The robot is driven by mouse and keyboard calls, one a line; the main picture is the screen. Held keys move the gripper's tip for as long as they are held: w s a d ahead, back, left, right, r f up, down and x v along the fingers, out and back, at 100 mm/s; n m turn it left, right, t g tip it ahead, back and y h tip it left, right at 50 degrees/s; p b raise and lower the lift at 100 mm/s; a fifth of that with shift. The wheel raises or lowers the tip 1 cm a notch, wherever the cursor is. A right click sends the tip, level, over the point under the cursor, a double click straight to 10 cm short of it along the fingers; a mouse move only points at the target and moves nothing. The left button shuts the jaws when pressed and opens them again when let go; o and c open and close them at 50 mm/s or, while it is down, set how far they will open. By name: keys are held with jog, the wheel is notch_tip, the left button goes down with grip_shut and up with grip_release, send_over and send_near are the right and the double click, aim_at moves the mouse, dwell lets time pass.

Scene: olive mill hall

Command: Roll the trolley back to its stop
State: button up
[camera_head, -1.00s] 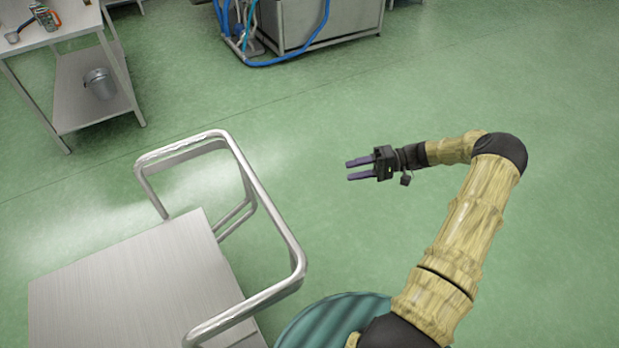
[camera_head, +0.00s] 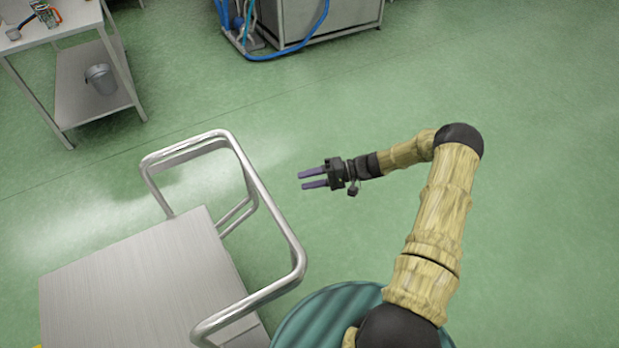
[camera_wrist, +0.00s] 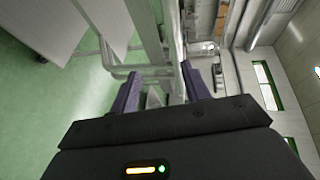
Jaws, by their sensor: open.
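The trolley (camera_head: 130,290) stands at the lower left in the head view, with a flat grey metal top. Its tubular handle (camera_head: 266,202) rises at the trolley's right end. My gripper (camera_head: 313,179) is to the right of the handle, apart from it, with its two purple fingers open, empty and pointing left toward the handle. In the wrist view the fingers (camera_wrist: 163,92) show at both sides, with metal tubing of the handle (camera_wrist: 150,40) seen ahead between and beyond them. The stop is not identifiable in these views.
A metal table (camera_head: 60,38) with a lower shelf holding a bucket (camera_head: 101,79) stands at the upper left. A steel cabinet (camera_head: 330,18) with blue hoses (camera_head: 285,50) is at the top. Green floor (camera_head: 540,130) is clear on the right.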

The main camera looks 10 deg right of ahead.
jog(key=shift+c, duration=0.5)
grip_shut()
dwell(0.8)
jog(key=shift+o, duration=0.5)
grip_release()
jog(key=shift+d, duration=0.1)
jog(key=d+r+b, duration=0.1)
jog(key=d+b, duration=0.1)
jog(key=d, duration=0.6)
jog(key=s+d+r+b, duration=0.1)
jog(key=d+r+b, duration=0.1)
jog(key=d, duration=0.7)
jog(key=shift+s+b, duration=0.25)
jog(key=shift+b, duration=0.4)
